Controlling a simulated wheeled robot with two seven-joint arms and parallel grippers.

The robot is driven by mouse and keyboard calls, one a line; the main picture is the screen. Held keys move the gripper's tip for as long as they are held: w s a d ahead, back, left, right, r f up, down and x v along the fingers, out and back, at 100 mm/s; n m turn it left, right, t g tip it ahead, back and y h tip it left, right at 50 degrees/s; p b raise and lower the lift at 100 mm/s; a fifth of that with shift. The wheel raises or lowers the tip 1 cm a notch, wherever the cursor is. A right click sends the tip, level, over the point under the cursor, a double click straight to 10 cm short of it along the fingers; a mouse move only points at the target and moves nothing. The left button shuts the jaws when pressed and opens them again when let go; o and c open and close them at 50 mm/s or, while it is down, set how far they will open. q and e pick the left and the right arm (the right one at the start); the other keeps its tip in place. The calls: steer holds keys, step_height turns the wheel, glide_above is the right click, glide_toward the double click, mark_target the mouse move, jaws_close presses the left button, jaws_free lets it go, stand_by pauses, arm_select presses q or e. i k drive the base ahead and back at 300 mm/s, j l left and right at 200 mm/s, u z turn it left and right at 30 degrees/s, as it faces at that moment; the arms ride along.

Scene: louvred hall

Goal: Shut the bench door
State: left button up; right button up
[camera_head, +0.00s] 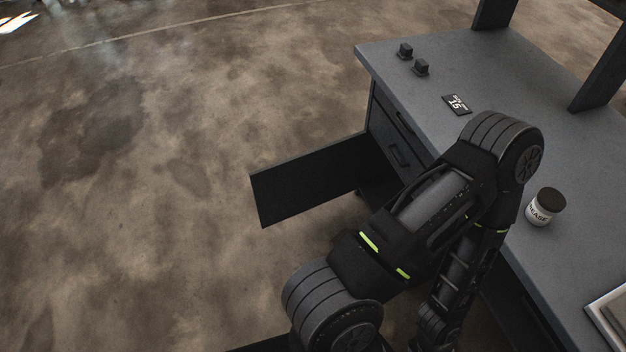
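The bench door (315,180) is a flat dark panel. It stands open, jutting out to the left from the front of the grey-topped bench (400,85). Its free edge is at the far left, over the bare floor. The opening behind it is mostly hidden by one of my arms, which bends up over the bench's front edge and back down. Neither of my grippers shows in the head view. No part of my arm can be seen touching the door.
A drawer front with a handle (397,154) is beside the door. On the bench top are two small black blocks (421,68), a label marked 15 (457,104), a grease jar (545,207) and a tray edge (606,312). Floor at left is clear.

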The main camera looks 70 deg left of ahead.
mark_target(284, 189)
steer(key=k+j, duration=0.2)
steer(key=j, duration=0.25)
steer(key=k+j, duration=0.25)
steer(key=j, duration=0.2)
steer(key=k+j+z, duration=0.1)
steer(key=j, duration=0.35)
steer(key=k+j, duration=0.35)
steer(key=k+j+z, duration=0.1)
steer(key=k+j, duration=0.15)
steer(key=j, duration=0.25)
steer(key=k+j, duration=0.1)
steer(key=j, duration=0.3)
steer(key=k+j, duration=0.1)
steer(key=j, duration=0.25)
steer(key=k+j+z, duration=0.1)
steer(key=j, duration=0.3)
steer(key=k+j, duration=0.1)
steer(key=j, duration=0.25)
steer(key=k+j, duration=0.1)
steer(key=j, duration=0.25)
steer(key=k+j+z, duration=0.1)
steer(key=j, duration=0.3)
steer(key=i+j, duration=0.1)
steer(key=j, duration=0.7)
steer(key=i+j, duration=0.15)
steer(key=j, duration=0.25)
steer(key=l+z, duration=0.05)
